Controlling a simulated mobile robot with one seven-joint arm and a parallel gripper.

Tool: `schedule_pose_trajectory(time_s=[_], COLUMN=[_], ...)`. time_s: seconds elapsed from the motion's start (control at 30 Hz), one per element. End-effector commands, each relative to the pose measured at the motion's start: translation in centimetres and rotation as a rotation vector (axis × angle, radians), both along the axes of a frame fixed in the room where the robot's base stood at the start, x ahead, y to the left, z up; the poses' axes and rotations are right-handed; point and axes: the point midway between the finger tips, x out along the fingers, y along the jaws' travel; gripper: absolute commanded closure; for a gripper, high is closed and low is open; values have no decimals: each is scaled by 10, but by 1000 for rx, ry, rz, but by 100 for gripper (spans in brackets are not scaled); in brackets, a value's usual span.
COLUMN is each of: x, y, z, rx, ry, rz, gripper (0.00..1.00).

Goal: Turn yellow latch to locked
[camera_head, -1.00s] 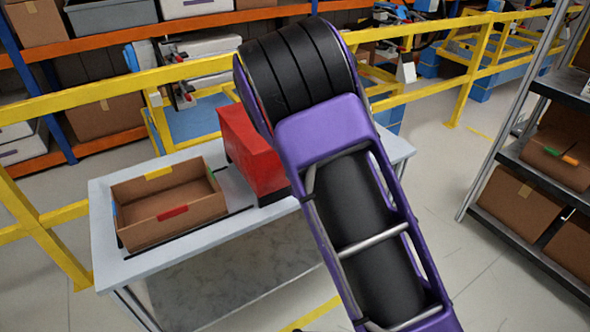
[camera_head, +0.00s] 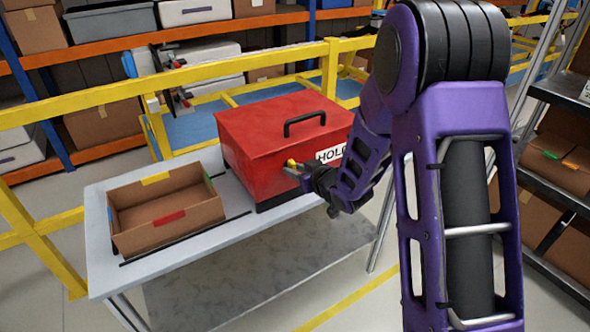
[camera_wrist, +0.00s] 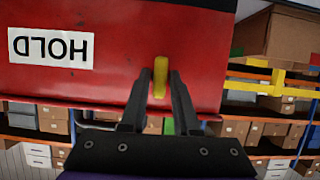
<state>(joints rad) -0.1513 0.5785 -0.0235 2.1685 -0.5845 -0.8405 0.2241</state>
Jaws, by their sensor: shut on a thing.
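The yellow latch (camera_head: 293,163) is on the front face of the red box (camera_head: 250,155), left of a white HOLD label (camera_head: 331,154). In the wrist view, which shows the label upside down, the latch (camera_wrist: 160,76) stands lengthwise up the picture between the fingers. My gripper (camera_head: 300,171) is at the box front, its jaws shut on the latch. In the wrist view my gripper (camera_wrist: 160,78) has one finger on each side of it. Part of the latch is hidden by the fingers and wrist in the head view.
The red box stands on a grey table (camera_head: 110,262) beside an open cardboard bin (camera_head: 165,210) with coloured tabs. A yellow rail (camera_head: 90,103) runs behind the table. A shelf rack (camera_head: 560,150) with cardboard boxes stands at the right.

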Motion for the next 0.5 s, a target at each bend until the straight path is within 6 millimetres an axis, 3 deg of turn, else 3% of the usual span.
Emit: schedule_pose_trajectory(time_s=[0.5], x=[0], y=[-1], z=[-1], rx=[27], ry=[20], rz=[-2], gripper=[100])
